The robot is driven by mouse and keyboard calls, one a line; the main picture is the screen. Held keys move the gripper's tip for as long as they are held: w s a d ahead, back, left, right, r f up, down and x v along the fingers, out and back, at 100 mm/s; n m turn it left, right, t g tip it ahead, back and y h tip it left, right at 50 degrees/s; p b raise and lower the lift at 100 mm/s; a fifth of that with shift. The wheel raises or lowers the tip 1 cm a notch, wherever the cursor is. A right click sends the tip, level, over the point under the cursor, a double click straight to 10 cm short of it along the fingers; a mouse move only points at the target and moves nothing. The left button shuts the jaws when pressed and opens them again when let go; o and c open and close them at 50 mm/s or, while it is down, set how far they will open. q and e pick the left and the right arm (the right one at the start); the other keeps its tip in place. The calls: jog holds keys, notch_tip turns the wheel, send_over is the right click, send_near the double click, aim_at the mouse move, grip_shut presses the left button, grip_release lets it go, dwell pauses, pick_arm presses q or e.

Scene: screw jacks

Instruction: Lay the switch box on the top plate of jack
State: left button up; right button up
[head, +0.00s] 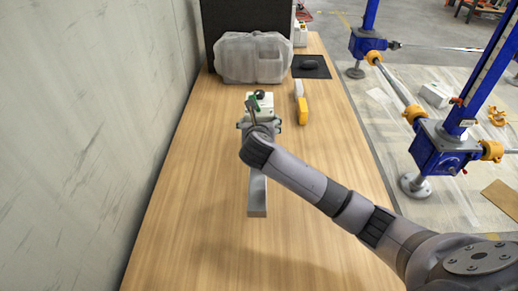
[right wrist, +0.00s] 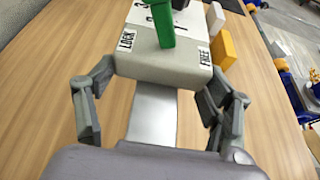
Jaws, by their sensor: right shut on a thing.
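The switch box (right wrist: 165,55) is a pale box with a green lever and the words LOCK and FREE on its face. In the head view it (head: 265,103) shows just beyond my wrist, over the wooden table. My right gripper (right wrist: 160,75) has a finger on each side of the box and is shut on it; in the head view the gripper (head: 259,124) is partly hidden by my arm. Blue screw jacks (head: 440,148) with orange couplings stand right of the table. I cannot make out which top plate is meant. My left gripper is not in view.
A grey metal bar (head: 257,197) shows below my wrist. A yellow and white object (head: 301,108) is right of the box. A translucent container (head: 252,58) and a black mat (head: 311,67) are at the back. A wall (head: 80,130) runs along the left.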

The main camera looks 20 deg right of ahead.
jog(key=shift+f+b, duration=0.65)
jog(key=shift+f, duration=4)
jog(key=shift+f, duration=0.1)
jog(key=o, duration=1.6)
jog(key=shift+f, duration=0.15)
jog(key=o, duration=0.4)
jog(key=shift+c, duration=0.2)
